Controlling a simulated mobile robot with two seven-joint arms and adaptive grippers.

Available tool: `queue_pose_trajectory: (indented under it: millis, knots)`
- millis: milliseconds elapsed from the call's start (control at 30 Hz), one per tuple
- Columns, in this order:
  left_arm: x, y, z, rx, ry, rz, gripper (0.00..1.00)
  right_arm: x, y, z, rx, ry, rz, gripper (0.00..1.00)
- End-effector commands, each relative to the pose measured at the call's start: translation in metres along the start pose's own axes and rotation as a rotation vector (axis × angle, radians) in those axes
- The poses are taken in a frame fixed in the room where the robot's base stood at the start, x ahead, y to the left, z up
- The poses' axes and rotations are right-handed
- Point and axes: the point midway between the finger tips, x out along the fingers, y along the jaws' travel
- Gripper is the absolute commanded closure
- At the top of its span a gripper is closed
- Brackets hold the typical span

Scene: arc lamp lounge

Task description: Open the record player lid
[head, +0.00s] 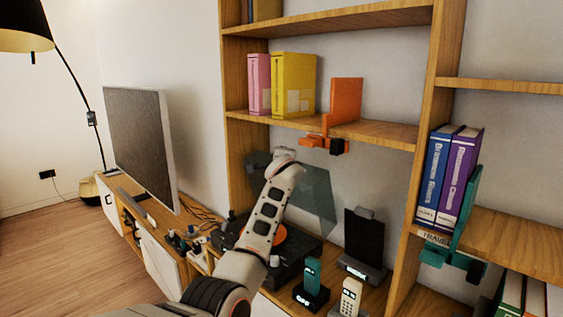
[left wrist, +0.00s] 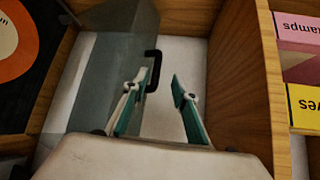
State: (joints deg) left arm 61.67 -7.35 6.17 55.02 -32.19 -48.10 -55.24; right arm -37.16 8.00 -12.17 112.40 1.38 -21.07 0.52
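The record player (head: 290,257) is a dark deck with an orange-labelled record, on the low shelf behind my left arm. Its lid (head: 317,195) is a see-through grey panel, raised and tilted up from the deck. In the left wrist view, the lid (left wrist: 115,60) stands to the left, with a black handle (left wrist: 153,70) at its edge. My left gripper (left wrist: 160,80) is open, its teal-padded fingers apart; the handle is close to the left fingertip, and I cannot tell if they touch. In the head view, my arm hides the fingers. My right gripper is out of view.
A wooden shelf side (left wrist: 240,80) is close right of the left gripper. Phones (head: 312,272) and a black stand (head: 363,240) are right of the deck. Above are a shelf (head: 380,132) and orange bookend (head: 345,100). A television (head: 140,140) stands left.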

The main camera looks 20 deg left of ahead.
Motion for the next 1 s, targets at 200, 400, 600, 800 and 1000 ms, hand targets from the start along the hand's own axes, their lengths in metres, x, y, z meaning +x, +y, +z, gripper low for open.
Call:
queue_pose_trajectory:
  millis: [200,400,600,800,1000]
  knots:
    - [-0.028,0.000,0.000,-0.002,0.000,-0.001,0.72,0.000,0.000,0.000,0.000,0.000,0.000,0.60]
    - [-0.050,-0.001,0.000,-0.002,0.000,-0.001,0.72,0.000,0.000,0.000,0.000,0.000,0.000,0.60]
    - [-0.061,-0.001,0.001,0.000,-0.001,-0.001,0.72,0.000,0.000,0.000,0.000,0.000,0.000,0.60]
    - [-0.063,-0.001,0.001,0.000,-0.001,-0.001,0.72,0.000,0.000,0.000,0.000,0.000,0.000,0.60]
    - [-0.062,-0.001,0.001,0.000,-0.001,-0.001,0.72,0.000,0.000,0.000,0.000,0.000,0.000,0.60]
